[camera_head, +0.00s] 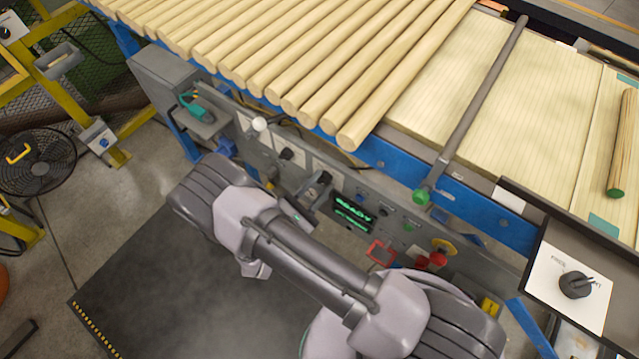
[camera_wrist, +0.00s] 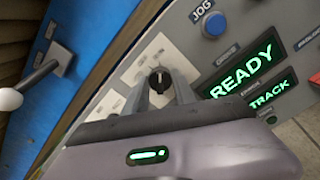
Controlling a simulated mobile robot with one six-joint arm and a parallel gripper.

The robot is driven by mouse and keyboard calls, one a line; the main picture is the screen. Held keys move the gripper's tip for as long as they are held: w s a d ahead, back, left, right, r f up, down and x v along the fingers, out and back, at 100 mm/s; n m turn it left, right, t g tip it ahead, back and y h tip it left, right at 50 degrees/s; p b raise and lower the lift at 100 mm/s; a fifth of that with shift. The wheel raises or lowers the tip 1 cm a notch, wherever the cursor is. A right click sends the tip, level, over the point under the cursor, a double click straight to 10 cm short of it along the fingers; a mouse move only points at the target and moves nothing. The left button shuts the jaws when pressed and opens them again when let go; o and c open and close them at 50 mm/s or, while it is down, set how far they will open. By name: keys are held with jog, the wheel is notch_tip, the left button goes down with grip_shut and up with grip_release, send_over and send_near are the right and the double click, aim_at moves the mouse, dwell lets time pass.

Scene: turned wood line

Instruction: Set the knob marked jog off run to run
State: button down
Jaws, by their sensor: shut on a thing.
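A small black knob (camera_wrist: 160,76) on a pale label plate sits between the two fingertips of my gripper (camera_wrist: 161,92) in the wrist view. The fingers are closed on the knob from both sides. A white pointer line on the knob points roughly up in the picture. The plate's words are too small and partly covered, so I cannot read its marks or tell which one the pointer meets. In the head view my gripper (camera_head: 317,186) is at the grey control panel, left of the green display, and the gripped knob cannot be made out clearly.
The green READY and TRACK display (camera_wrist: 245,72) and a blue JOG button (camera_wrist: 213,24) are beside the knob. A lever with a white ball (camera_wrist: 10,99) stands to the left. A red button (camera_head: 438,259) is further right on the panel. Wooden dowels (camera_head: 330,70) lie above.

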jog(key=c, duration=1)
grip_release()
jog(key=shift+s, duration=0.1)
jog(key=p+v, duration=0.2)
jog(key=v, duration=1.5)
jog(key=shift+s+a+p, duration=0.15)
jog(key=shift+p, duration=0.15)
